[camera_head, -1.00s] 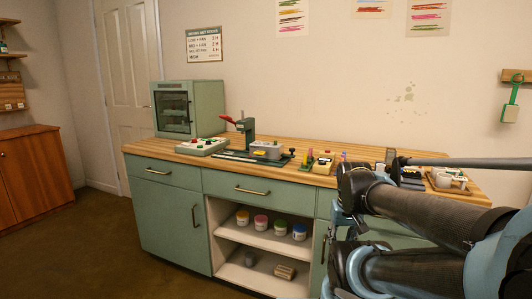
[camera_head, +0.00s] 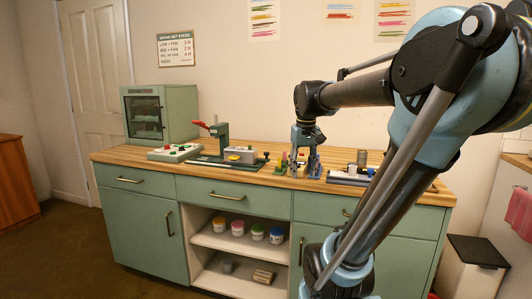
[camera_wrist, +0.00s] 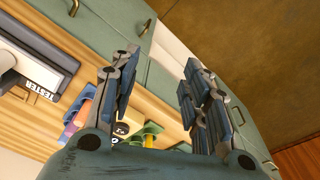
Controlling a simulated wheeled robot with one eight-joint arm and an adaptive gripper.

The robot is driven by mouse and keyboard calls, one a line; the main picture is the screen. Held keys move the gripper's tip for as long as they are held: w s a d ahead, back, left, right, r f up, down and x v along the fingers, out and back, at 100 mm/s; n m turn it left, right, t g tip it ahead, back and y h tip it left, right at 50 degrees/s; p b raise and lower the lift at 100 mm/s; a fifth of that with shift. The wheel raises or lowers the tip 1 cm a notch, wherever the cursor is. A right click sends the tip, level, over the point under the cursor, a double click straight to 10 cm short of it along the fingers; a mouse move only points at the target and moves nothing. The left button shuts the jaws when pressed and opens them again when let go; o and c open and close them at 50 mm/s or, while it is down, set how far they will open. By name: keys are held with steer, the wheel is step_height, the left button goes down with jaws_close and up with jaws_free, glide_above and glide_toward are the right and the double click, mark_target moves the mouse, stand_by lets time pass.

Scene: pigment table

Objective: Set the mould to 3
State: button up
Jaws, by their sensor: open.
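The bench bears a green press (camera_head: 221,143) with a red lever and, right of it, a grey block (camera_head: 239,154) on a dark base. I take the grey block for the mould, but cannot be sure; no number is readable on it. My gripper (camera_head: 304,170) is to its right, low over the worktop among small coloured items and apart from the block. In the wrist view my gripper (camera_wrist: 160,68) is open, with nothing between its fingers. Coloured sticks (camera_wrist: 77,120) and a green piece (camera_wrist: 150,130) show past the fingers.
A device marked TESTER (camera_wrist: 38,78) shows in the wrist view. A button panel (camera_head: 175,152) and a green cabinet (camera_head: 160,113) stand at the left of the wooden worktop (camera_head: 120,156). Several jars (camera_head: 238,228) sit on the shelf below. A bin (camera_head: 470,265) stands at right.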

steer(key=w+a+r+n, duration=0.1)
steer(key=w+a+r, duration=0.35)
steer(key=w, duration=0.45)
steer(key=w+a+r+n+g, duration=0.1)
steer(key=w+a+r, duration=0.2)
steer(key=w+r, duration=0.5)
steer(key=w+a+r+n, duration=0.1)
steer(key=w+a+r, duration=0.3)
steer(key=w, duration=0.7)
steer(key=f, duration=1.7)
steer(key=shift+w+d+f, duration=0.15)
steer(key=shift+w+f, duration=0.05)
steer(key=shift+f, duration=0.15)
jaws_close()
